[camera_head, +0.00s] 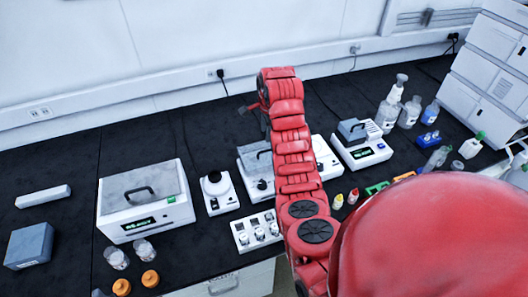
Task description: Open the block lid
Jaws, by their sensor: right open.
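Several devices have handled lids, and I cannot tell for certain which is the block. A small white heater (362,155) right of my arm carries a dark grey lid (352,130) with a handle, seated on top. A larger white box (148,217) at the left has a flat grey lid (140,188) with a black handle, lying shut. A third device (256,160) with a grey top is partly hidden behind my red right arm. My right gripper (250,109) is small and dark at the arm's far end, open, above the back of the bench, apart from the lids. My left gripper is out of view.
A round-topped device (216,190) and a white vial rack (257,231) stand near the middle. Bottles (388,112) stand at the back right beside a white instrument stack (492,75). A blue-grey box (29,245) sits at the left.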

